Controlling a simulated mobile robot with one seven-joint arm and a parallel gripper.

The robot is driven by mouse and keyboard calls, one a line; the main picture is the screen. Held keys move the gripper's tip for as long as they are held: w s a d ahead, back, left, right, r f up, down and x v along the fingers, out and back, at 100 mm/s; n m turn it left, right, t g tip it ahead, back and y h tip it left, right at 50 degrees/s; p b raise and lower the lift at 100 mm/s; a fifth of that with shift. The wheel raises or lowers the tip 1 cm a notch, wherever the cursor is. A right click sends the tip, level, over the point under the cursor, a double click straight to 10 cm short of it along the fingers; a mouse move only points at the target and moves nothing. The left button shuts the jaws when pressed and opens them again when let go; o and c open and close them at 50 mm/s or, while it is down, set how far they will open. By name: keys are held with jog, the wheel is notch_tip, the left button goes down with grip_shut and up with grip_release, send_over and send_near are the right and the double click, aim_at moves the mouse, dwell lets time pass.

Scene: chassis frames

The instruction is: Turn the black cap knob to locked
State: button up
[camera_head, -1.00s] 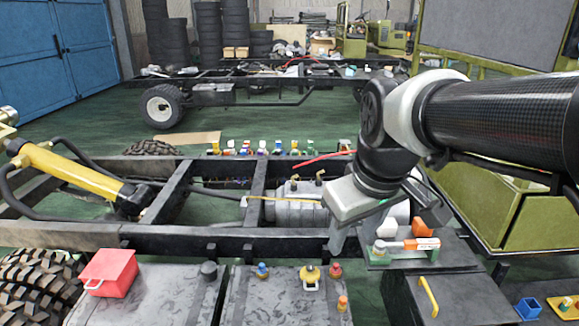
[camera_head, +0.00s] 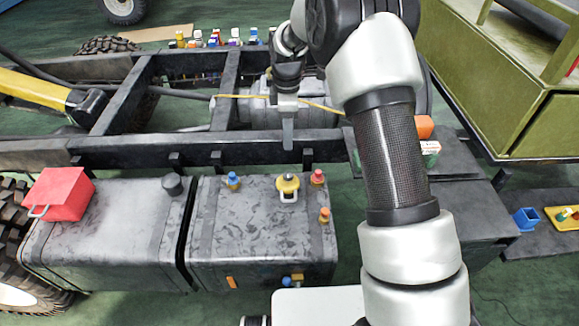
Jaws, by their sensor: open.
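The black cap knob (camera_head: 172,184) stands on top of the left dark grey tank (camera_head: 100,228), near its right back corner. Its marking and turn position are too small to tell. My gripper (camera_head: 288,135) points down over the chassis rail, to the right of and behind the knob, well apart from it. Its jaws are open and seen edge-on, with nothing visible between them.
The right tank (camera_head: 255,235) carries a yellow-collared cap (camera_head: 288,187), a blue cap (camera_head: 232,180) and red and orange fittings. A red box (camera_head: 60,193) sits on the left tank. The black chassis rail (camera_head: 125,152) runs behind both tanks.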

aim_at(288, 174)
notch_tip(288, 174, down, 16)
jog(key=shift+b, duration=0.8)
jog(key=c, duration=1.1)
